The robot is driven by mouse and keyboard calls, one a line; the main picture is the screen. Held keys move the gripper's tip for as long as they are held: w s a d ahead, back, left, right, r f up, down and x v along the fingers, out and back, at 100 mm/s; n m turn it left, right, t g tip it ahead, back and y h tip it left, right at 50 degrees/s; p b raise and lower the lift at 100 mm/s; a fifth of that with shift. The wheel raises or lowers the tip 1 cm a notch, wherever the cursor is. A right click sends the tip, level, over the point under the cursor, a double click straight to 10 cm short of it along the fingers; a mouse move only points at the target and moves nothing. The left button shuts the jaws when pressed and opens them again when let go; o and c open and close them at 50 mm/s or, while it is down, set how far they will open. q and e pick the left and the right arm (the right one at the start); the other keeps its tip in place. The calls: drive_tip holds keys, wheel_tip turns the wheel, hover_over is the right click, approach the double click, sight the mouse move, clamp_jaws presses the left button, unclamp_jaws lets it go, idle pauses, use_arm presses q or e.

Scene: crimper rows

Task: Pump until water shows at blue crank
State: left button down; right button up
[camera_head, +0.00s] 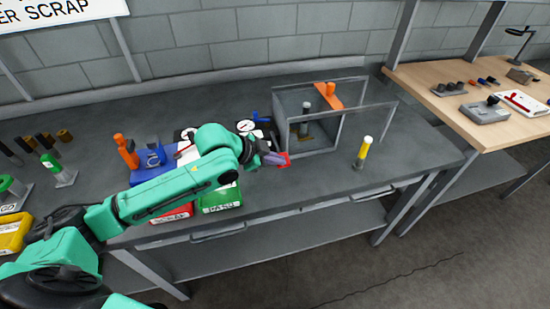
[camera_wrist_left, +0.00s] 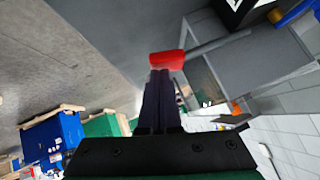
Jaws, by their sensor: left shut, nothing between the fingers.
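My left gripper (camera_head: 272,158) reaches in over the bench and is shut, just left of the clear-walled grey box (camera_head: 337,142). Its fingers also show in the wrist view (camera_wrist_left: 160,98). A red piece (camera_head: 284,159) lies right at the fingertips; it is a red block in the wrist view (camera_wrist_left: 167,60). I cannot tell whether the fingers touch it. A small blue part (camera_head: 260,117), perhaps the blue crank, is at the box's back left. An orange lever (camera_head: 328,95) sits on the box top. No water is visible. My right gripper is not in view.
A blue fixture (camera_head: 150,156) with an orange handle (camera_head: 126,150) stands behind my arm. Red (camera_head: 172,214) and green (camera_head: 221,199) bins sit at the front edge. A yellow cylinder (camera_head: 364,151) stands right of the box. Clear bench lies further right.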

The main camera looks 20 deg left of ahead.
sight(278, 167)
use_arm(q)
drive_tip(key=shift+f, duration=0.85)
drive_tip(key=shift+w+f+t+b, duration=0.2)
drive_tip(key=shift+f+t+b, duration=0.1)
drive_tip(key=shift+f, duration=0.65)
use_arm(e)
drive_tip(key=shift+w+d+f, duration=0.15)
drive_tip(key=shift+w+f, duration=0.35)
drive_tip(key=shift+f, duration=0.1)
use_arm(q)
drive_tip(key=shift+s+f, duration=0.1)
use_arm(e)
drive_tip(key=shift+s, duration=0.1)
